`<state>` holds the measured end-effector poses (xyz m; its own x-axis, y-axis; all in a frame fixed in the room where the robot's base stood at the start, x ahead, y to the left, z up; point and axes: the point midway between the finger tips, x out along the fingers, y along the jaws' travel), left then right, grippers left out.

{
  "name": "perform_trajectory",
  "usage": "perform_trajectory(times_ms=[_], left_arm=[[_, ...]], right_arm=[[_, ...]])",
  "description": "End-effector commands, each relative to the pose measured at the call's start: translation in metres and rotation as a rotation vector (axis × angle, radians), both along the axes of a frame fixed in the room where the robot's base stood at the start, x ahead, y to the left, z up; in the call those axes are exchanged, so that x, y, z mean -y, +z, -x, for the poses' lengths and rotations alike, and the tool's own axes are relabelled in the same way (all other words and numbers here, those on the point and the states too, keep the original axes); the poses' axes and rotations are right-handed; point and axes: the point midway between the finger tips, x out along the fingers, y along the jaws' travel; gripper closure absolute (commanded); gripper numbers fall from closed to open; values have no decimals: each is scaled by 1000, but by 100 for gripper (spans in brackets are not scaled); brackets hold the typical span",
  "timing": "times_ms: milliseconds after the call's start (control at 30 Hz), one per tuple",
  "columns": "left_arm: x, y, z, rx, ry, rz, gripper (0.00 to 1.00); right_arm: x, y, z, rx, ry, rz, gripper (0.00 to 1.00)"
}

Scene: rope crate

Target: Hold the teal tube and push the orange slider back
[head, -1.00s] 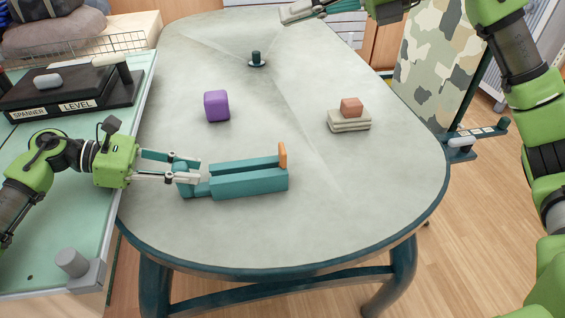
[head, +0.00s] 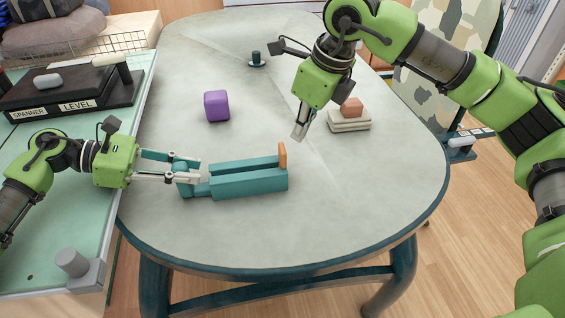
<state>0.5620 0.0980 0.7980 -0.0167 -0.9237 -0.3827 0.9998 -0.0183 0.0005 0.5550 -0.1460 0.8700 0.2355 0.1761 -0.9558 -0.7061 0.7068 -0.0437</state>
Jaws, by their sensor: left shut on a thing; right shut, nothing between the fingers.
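The teal tube (head: 248,181) lies on the table, a long block-like body running left to right. The orange slider (head: 282,155) stands upright at its right end. My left gripper (head: 190,171) is shut on the teal tube at its left end. My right gripper (head: 298,136) is shut and empty, pointing down, just above and to the right of the orange slider in the picture, apart from it.
A purple cube (head: 217,106) stands behind the tube. A dark peg (head: 256,59) stands farther back. The table (head: 270,235) is clear in front.

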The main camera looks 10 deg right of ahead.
Motion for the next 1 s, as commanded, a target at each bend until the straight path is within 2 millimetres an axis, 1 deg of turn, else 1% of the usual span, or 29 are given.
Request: perform_trajectory(times_ms=[33,200,400,600,1000], left_arm=[[0,-2,0,-2,1,-3,100],[0,-2,0,-2,0,-3,100],[0,-2,0,-2,0,-3,100],[0,-2,0,-2,0,-3,100],[0,-2,0,-2,0,-3,100]], right_arm=[[0,-9,1,-3,0,0,100],[0,-33,1,-3,1,-2,100],[0,-50,0,-2,0,-3,100],[0,-56,0,0,0,-3,100],[0,-56,0,0,1,-3,100]])
